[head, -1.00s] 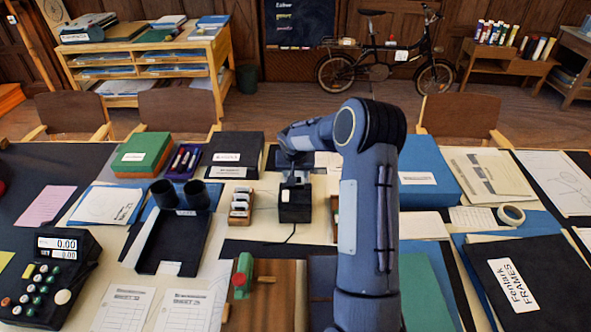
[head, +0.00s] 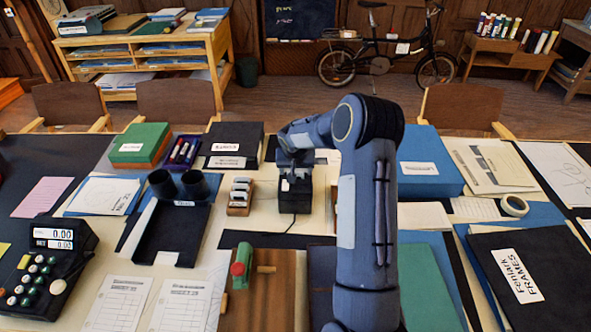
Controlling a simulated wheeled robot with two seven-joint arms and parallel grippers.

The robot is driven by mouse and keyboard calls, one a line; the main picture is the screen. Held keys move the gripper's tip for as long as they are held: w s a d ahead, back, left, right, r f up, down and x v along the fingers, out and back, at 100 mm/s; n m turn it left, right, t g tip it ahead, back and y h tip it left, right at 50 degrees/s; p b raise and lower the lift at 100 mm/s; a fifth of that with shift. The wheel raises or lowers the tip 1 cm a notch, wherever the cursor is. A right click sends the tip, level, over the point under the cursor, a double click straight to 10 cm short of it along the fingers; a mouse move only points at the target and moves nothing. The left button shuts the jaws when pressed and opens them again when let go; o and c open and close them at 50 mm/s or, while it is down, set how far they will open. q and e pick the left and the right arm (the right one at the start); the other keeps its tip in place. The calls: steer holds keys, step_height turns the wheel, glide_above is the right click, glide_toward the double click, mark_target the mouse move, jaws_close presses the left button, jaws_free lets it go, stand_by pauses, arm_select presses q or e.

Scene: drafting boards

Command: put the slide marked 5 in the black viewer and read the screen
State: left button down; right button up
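The black viewer (head: 295,198) is a small dark box with a cable, standing mid-table. My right gripper (head: 294,172) is directly over the top of the viewer, pointing down. Its fingertips merge with the dark box, so I cannot tell whether they are open or shut, touch the viewer, or hold a slide. A small wooden rack (head: 239,209) with several pale slides stands left of the viewer. The slides' numbers are too small to read, so I cannot pick out the one marked 5. I cannot make out the viewer's screen. My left gripper is not in view.
Twin dark cylinders (head: 178,185) and a black tray (head: 170,235) stand left of the rack. A keypad device (head: 45,262) is at far left. A wooden board with a green-and-red tool (head: 241,267) lies in front. My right arm hides part of the table.

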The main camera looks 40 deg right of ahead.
steer(key=shift+r, duration=0.1)
steer(key=b+v, duration=0.1)
steer(key=v, duration=0.6)
steer(key=shift+s+a+r, duration=0.15)
steer(key=shift+r, duration=0.1)
stand_by(0.6)
